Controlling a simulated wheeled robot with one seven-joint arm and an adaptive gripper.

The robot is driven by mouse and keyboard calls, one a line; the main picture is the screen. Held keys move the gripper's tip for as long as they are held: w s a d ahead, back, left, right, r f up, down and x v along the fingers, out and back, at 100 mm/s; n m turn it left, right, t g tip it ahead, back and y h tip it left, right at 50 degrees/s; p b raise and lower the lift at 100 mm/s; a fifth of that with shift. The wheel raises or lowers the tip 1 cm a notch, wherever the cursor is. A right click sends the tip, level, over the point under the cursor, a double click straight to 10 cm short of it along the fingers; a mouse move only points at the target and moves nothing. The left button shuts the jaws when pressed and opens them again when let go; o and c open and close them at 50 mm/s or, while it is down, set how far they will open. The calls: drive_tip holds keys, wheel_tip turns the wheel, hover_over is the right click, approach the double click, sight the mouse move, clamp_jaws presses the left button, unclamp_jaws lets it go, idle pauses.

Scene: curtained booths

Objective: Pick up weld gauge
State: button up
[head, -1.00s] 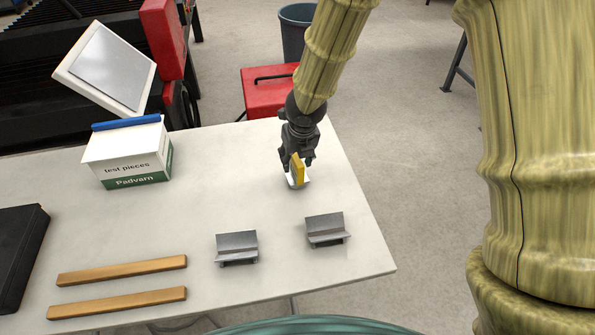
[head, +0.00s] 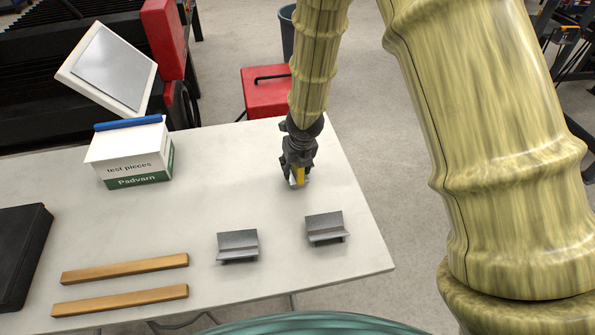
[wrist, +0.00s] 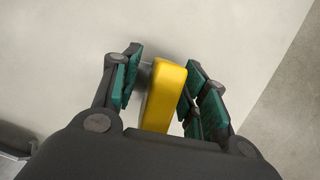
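The weld gauge, a yellow block with a silvery metal part, is at the far right of the table in the head view (head: 300,176). In the wrist view its yellow body (wrist: 165,95) stands between my green-padded fingers. My gripper (head: 297,178) points down over it, with one finger on each side. In the wrist view my gripper (wrist: 163,82) is open around the gauge. A gap shows on the left side, where a grey part sits, and the right pad is very close to the yellow. The gauge's lower part is partly hidden by my gripper.
Two grey metal angle pieces (head: 238,244) (head: 325,227) stand nearer the front edge. Two wooden bars (head: 125,269) (head: 120,300), a black case (head: 20,255) and a test-pieces box (head: 130,155) are to the left. A red toolbox (head: 266,93) is beyond the table (head: 210,195).

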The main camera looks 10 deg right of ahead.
clamp_jaws()
drive_tip(key=shift+r, duration=0.1)
